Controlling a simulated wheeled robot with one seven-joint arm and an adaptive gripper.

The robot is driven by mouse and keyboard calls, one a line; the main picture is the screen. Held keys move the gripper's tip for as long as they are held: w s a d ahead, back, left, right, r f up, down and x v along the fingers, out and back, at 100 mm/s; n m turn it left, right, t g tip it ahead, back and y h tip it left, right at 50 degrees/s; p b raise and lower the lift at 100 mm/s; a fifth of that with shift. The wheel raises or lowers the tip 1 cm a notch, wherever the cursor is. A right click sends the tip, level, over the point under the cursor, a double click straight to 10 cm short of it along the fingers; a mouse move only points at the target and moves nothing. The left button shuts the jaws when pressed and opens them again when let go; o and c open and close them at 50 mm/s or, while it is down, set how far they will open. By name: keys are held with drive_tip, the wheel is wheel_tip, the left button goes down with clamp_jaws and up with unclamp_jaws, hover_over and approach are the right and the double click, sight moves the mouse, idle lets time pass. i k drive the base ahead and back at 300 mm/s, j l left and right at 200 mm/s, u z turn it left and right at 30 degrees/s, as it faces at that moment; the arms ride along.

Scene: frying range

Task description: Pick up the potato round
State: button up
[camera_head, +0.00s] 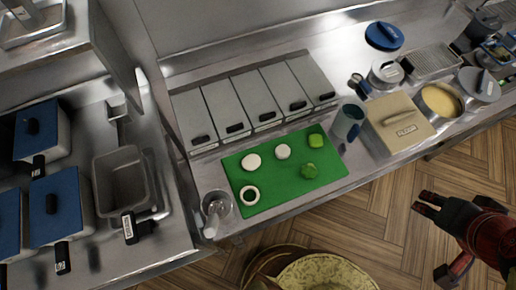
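A green board (292,191) lies on the steel counter. Two pale discs sit on its upper part: a larger cream one (251,161) at the left and a smaller, whiter one (282,151) to its right. Either may be the potato round; I cannot tell which for certain. A white ring with a dark centre (241,195) lies below them. Two green pieces (309,170) (317,141) lie on the right side. My gripper (424,203) is at the right, over the floor, well apart from the board. Its fingers look apart with nothing between them.
Lidded steel bins (262,98) stand behind the board. A grey-blue cylinder (348,122) and a beige box (398,125) stand to its right. A small glass container (217,205) is at its left. A round yellowish bin (325,272) stands on the floor in front.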

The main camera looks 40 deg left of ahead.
sight(250, 162)
drive_tip(key=u, duration=1.95)
